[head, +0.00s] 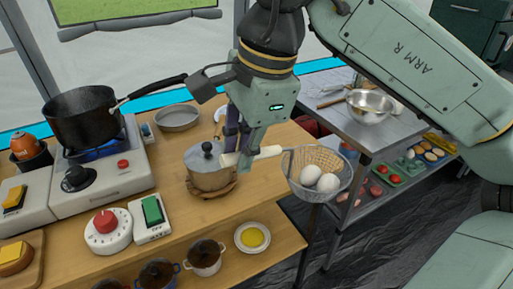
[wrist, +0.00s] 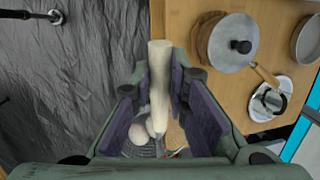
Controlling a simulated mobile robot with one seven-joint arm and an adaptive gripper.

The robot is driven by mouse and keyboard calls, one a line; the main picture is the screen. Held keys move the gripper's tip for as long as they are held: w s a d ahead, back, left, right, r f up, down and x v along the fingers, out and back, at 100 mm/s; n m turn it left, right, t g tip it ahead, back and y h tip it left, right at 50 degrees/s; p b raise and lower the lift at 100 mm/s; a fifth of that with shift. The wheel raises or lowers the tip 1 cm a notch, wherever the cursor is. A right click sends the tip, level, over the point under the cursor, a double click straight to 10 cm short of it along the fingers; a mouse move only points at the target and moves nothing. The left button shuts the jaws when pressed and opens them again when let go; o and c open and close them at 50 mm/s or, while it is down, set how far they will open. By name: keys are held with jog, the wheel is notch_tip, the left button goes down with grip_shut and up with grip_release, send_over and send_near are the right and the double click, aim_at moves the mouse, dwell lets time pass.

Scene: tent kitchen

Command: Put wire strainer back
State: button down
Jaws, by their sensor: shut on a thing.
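The wire strainer (head: 339,159) has a mesh bowl and a pale handle (head: 268,152). Two white eggs (head: 327,183) lie in its bowl. My gripper (head: 241,152) is shut on the handle and holds the strainer up near the right edge of the wooden table. In the wrist view the handle (wrist: 159,62) runs between the two purple finger pads of my gripper (wrist: 158,98). Part of the mesh bowl (wrist: 140,152) and an egg (wrist: 117,126) show at the bottom there, partly hidden by the gripper.
A lidded pot (head: 211,175) stands just left of the gripper. A black saucepan (head: 82,118) sits on a stove (head: 110,165). A metal table (head: 350,128) with a metal bowl (head: 370,106) stands at right. A small plate (head: 253,249) lies on the lower shelf.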

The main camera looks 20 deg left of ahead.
jog(key=shift+w+a+f+p, duration=0.85)
jog(key=shift+w+a, duration=0.45)
jog(key=shift+a, duration=0.9)
jog(key=shift+w+a+f+p, duration=0.8)
jog(key=shift+w+a, duration=0.55)
jog(key=shift+a, duration=0.9)
jog(key=shift+w+a+f+p, duration=0.85)
jog(key=shift+w+a, duration=0.45)
jog(key=shift+a, duration=0.9)
jog(key=c, duration=1.8)
grip_release()
jog(key=shift+o, duration=1.2)
jog(key=b+v, duration=0.1)
jog(key=v, duration=1.1)
jog(key=shift+s+r, duration=0.1)
